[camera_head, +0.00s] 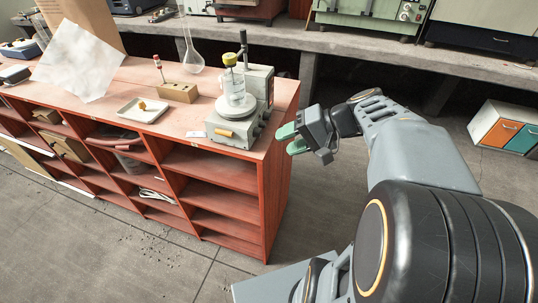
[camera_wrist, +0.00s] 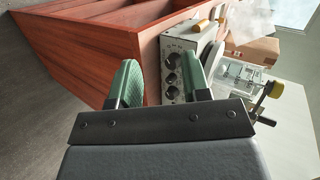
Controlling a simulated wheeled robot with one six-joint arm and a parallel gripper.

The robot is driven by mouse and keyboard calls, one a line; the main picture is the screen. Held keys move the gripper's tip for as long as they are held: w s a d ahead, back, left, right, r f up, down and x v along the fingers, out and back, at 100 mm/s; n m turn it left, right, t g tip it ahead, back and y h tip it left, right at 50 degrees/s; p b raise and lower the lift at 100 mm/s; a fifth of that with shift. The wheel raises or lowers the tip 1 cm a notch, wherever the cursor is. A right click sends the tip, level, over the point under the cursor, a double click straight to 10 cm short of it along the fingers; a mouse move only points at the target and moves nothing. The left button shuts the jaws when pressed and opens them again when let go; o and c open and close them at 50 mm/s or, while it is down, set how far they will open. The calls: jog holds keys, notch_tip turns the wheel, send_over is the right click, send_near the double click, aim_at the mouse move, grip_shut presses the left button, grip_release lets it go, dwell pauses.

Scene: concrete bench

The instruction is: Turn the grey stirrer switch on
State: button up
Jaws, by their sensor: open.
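The grey stirrer (camera_head: 232,125) stands at the right end of the red bench top, with a round pale plate and a glass beaker (camera_head: 236,92) on it. In the wrist view its side panel (camera_wrist: 171,50) shows several dark round knobs, beyond and between my fingers. I cannot make out which part is the grey switch or how it is set. My gripper (camera_head: 291,139) is open and empty, right of the stirrer and apart from it. Its green finger pads also show in the wrist view (camera_wrist: 160,72), the right one covering part of the panel.
The red shelf unit (camera_head: 265,185) ends just left of my gripper. A white dish (camera_head: 143,110), a tan block (camera_head: 179,92) and a round flask (camera_head: 192,60) stand left of the stirrer.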

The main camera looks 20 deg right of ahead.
aim_at(269, 137)
jog(key=w+d+f+t+y+b, duration=0.4)
jog(key=d+f+t+b, duration=0.15)
jog(key=d+b, duration=0.35)
jog(key=shift+m+t, duration=0.35)
jog(key=shift+m, duration=0.05)
jog(key=x, duration=0.4)
jog(key=b+x, duration=0.1)
jog(key=x, duration=0.3)
jog(key=r+x, duration=0.1)
jog(key=x, duration=0.4)
jog(key=shift+s+a+r+b, duration=0.1)
jog(key=shift+s+b, duration=0.1)
jog(key=shift+b, duration=0.2)
jog(key=shift+c, duration=0.3)
